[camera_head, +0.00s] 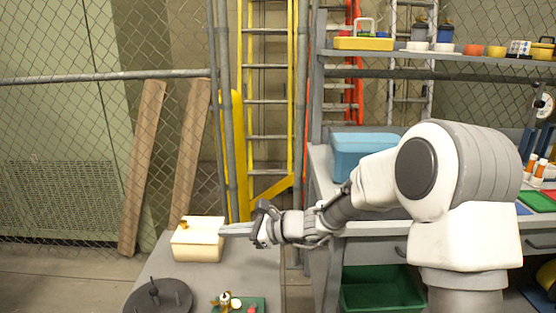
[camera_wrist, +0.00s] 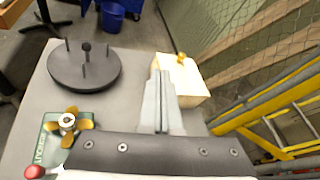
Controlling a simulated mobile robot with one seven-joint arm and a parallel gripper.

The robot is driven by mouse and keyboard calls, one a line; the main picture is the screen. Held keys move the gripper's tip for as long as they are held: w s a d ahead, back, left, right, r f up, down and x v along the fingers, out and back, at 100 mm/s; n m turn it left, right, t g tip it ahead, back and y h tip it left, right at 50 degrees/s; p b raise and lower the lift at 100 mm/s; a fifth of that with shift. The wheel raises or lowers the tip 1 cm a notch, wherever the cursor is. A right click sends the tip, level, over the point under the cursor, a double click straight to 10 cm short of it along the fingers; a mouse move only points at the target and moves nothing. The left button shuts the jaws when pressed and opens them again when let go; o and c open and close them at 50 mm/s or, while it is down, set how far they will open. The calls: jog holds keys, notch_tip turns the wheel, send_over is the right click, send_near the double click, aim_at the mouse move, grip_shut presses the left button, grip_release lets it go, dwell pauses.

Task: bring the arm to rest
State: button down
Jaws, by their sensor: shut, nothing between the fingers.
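My gripper (camera_head: 224,230) is shut and empty, its fingers pointing left over the grey table. In the wrist view the fingers (camera_wrist: 160,78) lie flat together. The tips are close to a cream box (camera_head: 197,246) with a small orange piece on top. The box also shows in the wrist view (camera_wrist: 190,88), just beyond and right of the tips. I cannot tell whether they touch it. My arm reaches left, bent, from the right side of the head view.
The grey table (camera_head: 185,275) also bears a dark round stand (camera_head: 172,301) with pegs and a small propeller (camera_wrist: 67,122) on a green mat. A workbench with a blue box (camera_head: 362,155) and a loaded shelf stand right. Ladders and a wire fence are behind.

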jog(key=s+d+r+n+g+h, duration=0.1)
jog(key=s+d+r+n+h, duration=0.2)
jog(key=s+d+n, duration=0.3)
jog(key=s+d+r+n+g+h, duration=0.1)
jog(key=s+d+r+n+h, duration=0.2)
jog(key=s, duration=0.5)
jog(key=s+d+r+n+t+h, duration=0.15)
jog(key=s+d+n+h, duration=0.25)
jog(key=s+d, duration=0.45)
jog(key=s+d+r+n+t+h, duration=0.1)
jog(key=s+d+n+t+h, duration=0.15)
jog(key=s+d+n, duration=0.6)
jog(key=w+d+r+m+p, duration=0.1)
jog(key=r+m+p, duration=0.1)
jog(key=r+p, duration=0.6)
jog(key=w+d+r+m+h+p, duration=0.1)
jog(key=d+r+p, duration=0.1)
jog(key=r+p, duration=0.6)
jog(key=shift+w+r+m+g+p, duration=0.3)
jog(key=shift+w+r+m+p, duration=0.1)
jog(key=shift+p, duration=0.2)
